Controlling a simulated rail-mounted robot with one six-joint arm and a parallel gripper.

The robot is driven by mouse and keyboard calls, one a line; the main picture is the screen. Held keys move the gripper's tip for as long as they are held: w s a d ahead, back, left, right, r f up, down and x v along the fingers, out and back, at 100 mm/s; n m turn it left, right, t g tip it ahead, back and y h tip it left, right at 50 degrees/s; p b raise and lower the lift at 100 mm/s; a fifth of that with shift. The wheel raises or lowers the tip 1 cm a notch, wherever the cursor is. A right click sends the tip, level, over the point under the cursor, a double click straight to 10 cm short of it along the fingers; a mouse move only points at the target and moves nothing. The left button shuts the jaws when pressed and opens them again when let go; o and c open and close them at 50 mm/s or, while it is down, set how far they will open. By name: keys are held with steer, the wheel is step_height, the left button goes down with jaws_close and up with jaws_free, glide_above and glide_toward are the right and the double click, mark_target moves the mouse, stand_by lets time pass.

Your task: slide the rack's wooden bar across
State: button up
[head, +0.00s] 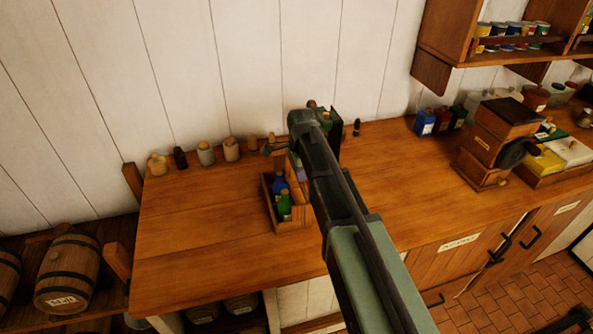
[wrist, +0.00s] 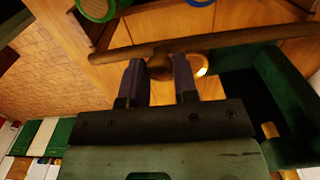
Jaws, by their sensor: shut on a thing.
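The small wooden rack (head: 291,227) stands on the counter, holding a blue bottle (head: 279,186) and a green bottle (head: 284,205). Its far part is hidden behind my arm in the head view. In the wrist view the rack's wooden bar (wrist: 225,39) runs across the top, slightly tilted, with a dark round knob (wrist: 159,66) on it. My gripper (wrist: 160,70) has its two purple fingers on either side of this knob, shut on it. In the head view my arm covers most of the gripper and the bar.
Several small jars (head: 206,154) stand along the wall to the left. A wooden grinder-like box (head: 490,145) and coloured tins (head: 425,122) stand to the right. A wall shelf (head: 445,45) hangs at upper right. The counter (head: 190,230) left of the rack is clear.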

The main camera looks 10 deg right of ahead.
steer(key=shift+s+a, duration=0.1)
steer(key=shift+a, duration=1.8)
steer(key=o, duration=0.9)
steer(key=shift+a, duration=0.15)
step_height(320, 180, up, 7)
steer(key=p, duration=0.7)
